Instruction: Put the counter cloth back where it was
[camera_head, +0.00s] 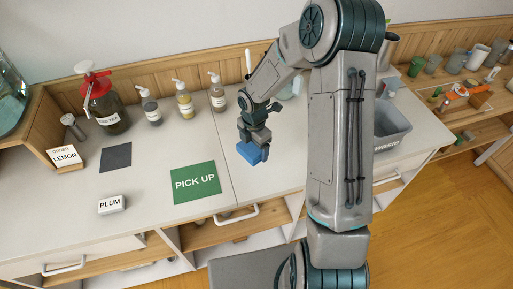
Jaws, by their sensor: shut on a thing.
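My gripper (255,141) is over the counter, right of the green mat, pointing down. It is shut on a small blue block-like thing, which I take for the counter cloth (251,154). The cloth is at or just above the white counter (230,140); I cannot tell whether it touches. The fingers hide its upper part.
A green PICK UP mat (195,182), a dark grey square (117,157), a PLUM block (111,204) and a LEMON order stand (66,157) lie to the left. A red-tapped jar (103,108) and pump bottles (185,102) stand behind. A grey waste bin (391,130) is at right.

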